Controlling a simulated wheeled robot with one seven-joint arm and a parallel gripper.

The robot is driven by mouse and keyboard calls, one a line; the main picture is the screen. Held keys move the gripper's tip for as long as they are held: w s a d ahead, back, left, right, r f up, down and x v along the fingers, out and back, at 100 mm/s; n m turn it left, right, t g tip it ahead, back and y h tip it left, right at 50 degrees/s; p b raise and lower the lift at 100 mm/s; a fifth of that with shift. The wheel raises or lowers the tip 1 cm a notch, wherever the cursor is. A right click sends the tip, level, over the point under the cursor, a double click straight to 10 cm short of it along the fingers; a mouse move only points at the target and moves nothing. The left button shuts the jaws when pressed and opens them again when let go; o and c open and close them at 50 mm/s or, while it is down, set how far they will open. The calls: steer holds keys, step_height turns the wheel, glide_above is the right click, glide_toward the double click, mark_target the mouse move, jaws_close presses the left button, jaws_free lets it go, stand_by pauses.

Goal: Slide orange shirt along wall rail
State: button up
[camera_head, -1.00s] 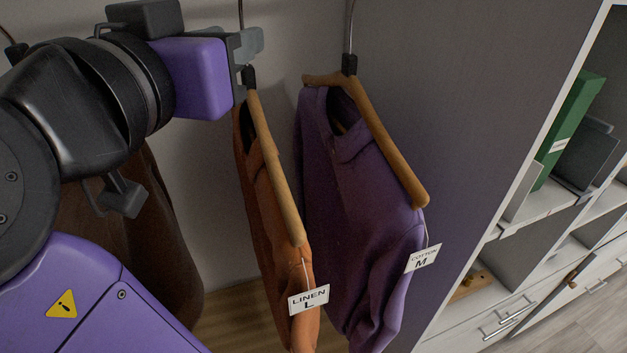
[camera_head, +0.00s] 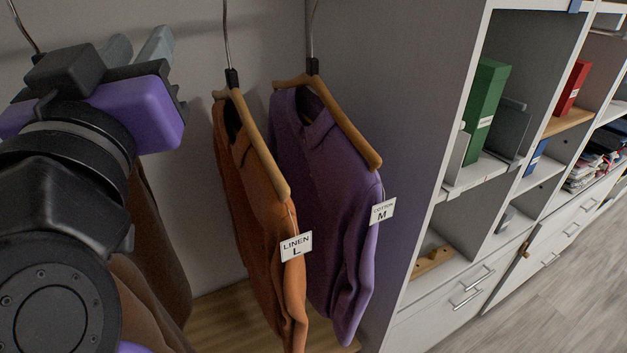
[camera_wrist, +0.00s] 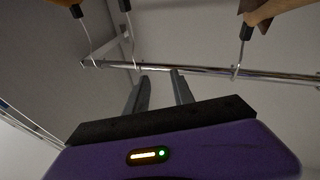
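The orange shirt (camera_head: 262,190) hangs on a wooden hanger in the head view, with a white "LINEN L" tag (camera_head: 296,247). The purple shirt (camera_head: 325,185) hangs close on its right, with a "COTTON M" tag. My gripper (camera_head: 140,46) is left of the orange shirt's hanger hook, apart from it. In the wrist view its two fingers (camera_wrist: 160,88) are spread with nothing between them, their tips near the metal rail (camera_wrist: 210,71). Hanger hooks cross the rail on both sides of the fingers; I cannot tell which shirt each belongs to. The rail is out of the head view.
Brown garments (camera_head: 155,255) hang at the left, partly hidden by my arm. A grey side panel (camera_head: 400,100) stands right of the purple shirt. Beyond it are open cubbies with a green binder (camera_head: 485,110) and drawers. A wooden floor board (camera_head: 215,315) lies below the shirts.

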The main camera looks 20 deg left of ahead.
mark_target(286, 238)
steer(key=d+f, duration=0.4)
steer(key=f, duration=0.3)
steer(key=d+f+n+y, duration=0.1)
steer(key=d+f, duration=0.4)
steer(key=f, duration=0.2)
steer(key=d+f+y, duration=0.1)
steer(key=d+f, duration=0.4)
steer(key=f, duration=0.2)
steer(key=shift+w+d+n+g, duration=0.25)
steer(key=shift+w+n+g, duration=0.05)
steer(key=shift+w, duration=0.05)
steer(key=shift+s+r+y, duration=0.1)
steer(key=shift+r+y, duration=0.15)
steer(key=shift+y, duration=0.05)
steer(key=s+d+f+m+h, duration=0.25)
steer(key=d+f, duration=0.25)
steer(key=d, duration=0.3)
steer(key=s+d+f+m+t+h, duration=0.1)
steer(key=s+d+f+h, duration=0.1)
steer(key=s+d+f, duration=0.35)
steer(key=s+d+f+m+h, duration=0.2)
steer(key=d+f, duration=0.1)
steer(key=d, duration=0.6)
steer(key=s+d+f+m+g+h, duration=0.3)
steer(key=s+d+f+h, duration=0.3)
steer(key=s+d, duration=0.6)
step_height(286, 238, down, 2)
steer(key=shift+s+f+g, duration=0.15)
steer(key=shift+s+g, duration=0.15)
steer(key=shift+s, duration=0.7)
